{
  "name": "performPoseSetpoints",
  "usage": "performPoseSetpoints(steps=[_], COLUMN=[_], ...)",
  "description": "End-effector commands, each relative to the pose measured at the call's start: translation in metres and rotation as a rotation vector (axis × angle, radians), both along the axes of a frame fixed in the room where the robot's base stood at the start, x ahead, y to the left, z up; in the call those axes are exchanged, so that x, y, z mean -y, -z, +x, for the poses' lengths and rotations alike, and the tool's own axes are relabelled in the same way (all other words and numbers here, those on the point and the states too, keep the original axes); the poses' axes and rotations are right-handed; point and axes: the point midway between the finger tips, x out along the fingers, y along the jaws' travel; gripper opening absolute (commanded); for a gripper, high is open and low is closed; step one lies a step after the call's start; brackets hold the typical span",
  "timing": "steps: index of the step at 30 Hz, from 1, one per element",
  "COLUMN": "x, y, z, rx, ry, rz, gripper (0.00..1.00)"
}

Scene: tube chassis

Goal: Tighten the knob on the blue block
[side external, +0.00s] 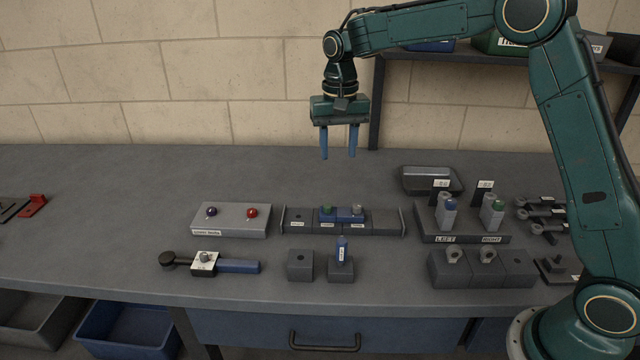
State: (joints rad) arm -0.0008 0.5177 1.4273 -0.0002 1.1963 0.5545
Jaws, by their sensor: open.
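The blue block (343,214) sits in a row of dark grey blocks held between two end plates on the bench. I cannot tell how tight either knob is. My gripper (338,156) hangs well above and behind the block in the picture, fingers pointing down. Its two blue fingers are apart with nothing between them.
A grey box (230,221) with purple and red knobs stands left. A blue-handled tool (238,266) lies in front. A blue piece (342,249) stands upright on a dark block. Right are a LEFT/RIGHT stand (462,239) and dark blocks (480,270).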

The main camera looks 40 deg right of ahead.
Motion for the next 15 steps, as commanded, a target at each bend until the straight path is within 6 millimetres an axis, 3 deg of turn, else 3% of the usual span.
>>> performPoseSetpoints(steps=[15], x=[0.016], y=[0.0], z=[-0.016], rx=[-0.001], ry=[-0.715], rz=[0.0], gripper=[0.43])
